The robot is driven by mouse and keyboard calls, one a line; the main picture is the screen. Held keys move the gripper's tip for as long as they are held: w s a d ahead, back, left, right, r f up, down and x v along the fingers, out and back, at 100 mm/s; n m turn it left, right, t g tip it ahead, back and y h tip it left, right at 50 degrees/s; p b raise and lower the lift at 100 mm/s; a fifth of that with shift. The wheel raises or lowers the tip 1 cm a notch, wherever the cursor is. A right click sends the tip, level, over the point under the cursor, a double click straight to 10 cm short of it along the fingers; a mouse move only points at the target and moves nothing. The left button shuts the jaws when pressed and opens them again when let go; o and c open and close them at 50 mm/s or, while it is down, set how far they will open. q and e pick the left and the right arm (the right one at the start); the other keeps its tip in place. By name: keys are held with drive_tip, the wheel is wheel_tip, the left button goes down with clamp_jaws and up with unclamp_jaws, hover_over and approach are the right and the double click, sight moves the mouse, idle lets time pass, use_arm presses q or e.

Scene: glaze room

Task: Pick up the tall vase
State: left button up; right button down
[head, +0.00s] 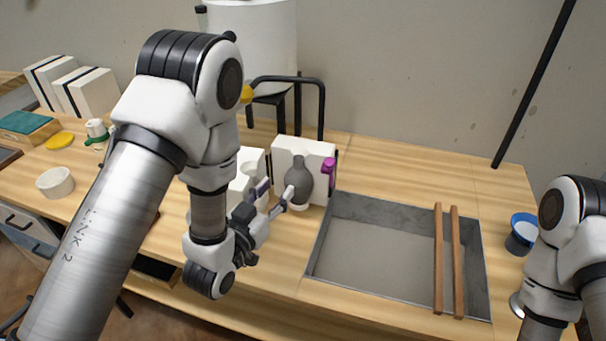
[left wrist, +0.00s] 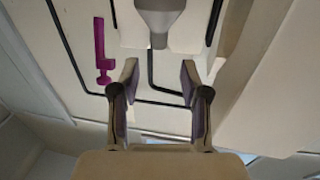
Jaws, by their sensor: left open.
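The tall vase is a dark grey bottle shape with a narrow neck (head: 299,182). It stands upright in front of a white block, near the left edge of the sunken basin. In the left wrist view the vase (left wrist: 160,16) shows at the top edge, neck pointing down the picture, its far end cut off. My left gripper (head: 274,192) is open, just left of the vase in the head view. In the left wrist view, its two fingers (left wrist: 160,76) are apart with nothing between them, short of the neck. My right gripper is out of view.
White plaster-like blocks (head: 285,150) stand close behind the vase, with a purple piece (head: 328,167) beside it. The grey basin (head: 345,210) with two wooden slats (head: 438,262) lies to the right. A blue-rimmed cup (head: 522,222) and a white bowl (head: 55,181) stand farther off.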

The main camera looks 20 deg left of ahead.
sight(296, 168)
use_arm(q)
drive_tip(key=w, duration=0.3)
drive_tip(key=shift+w+d+f, duration=0.3)
drive_tip(key=shift+d+f, duration=0.05)
drive_tip(key=shift+f, duration=0.05)
drive_tip(key=shift+w+d+r+p, duration=0.15)
drive_tip(key=shift+w+r+p, duration=0.1)
drive_tip(key=shift+p, duration=0.2)
drive_tip(key=shift+w+d+r+p, duration=0.2)
drive_tip(key=shift+w+r+p, duration=0.2)
drive_tip(key=shift+w+p, duration=0.15)
drive_tip(key=w, duration=0.2)
drive_tip(key=w+f, duration=0.1)
drive_tip(key=shift+w+d+p, duration=0.2)
drive_tip(key=shift+d+p, duration=0.05)
drive_tip(key=shift+p, duration=0.05)
drive_tip(key=shift+w+f, duration=0.15)
drive_tip(key=shift+w, duration=0.15)
drive_tip(key=shift+s, duration=0.3)
drive_tip(key=shift+c, duration=0.7)
drive_tip(key=c, duration=0.6)
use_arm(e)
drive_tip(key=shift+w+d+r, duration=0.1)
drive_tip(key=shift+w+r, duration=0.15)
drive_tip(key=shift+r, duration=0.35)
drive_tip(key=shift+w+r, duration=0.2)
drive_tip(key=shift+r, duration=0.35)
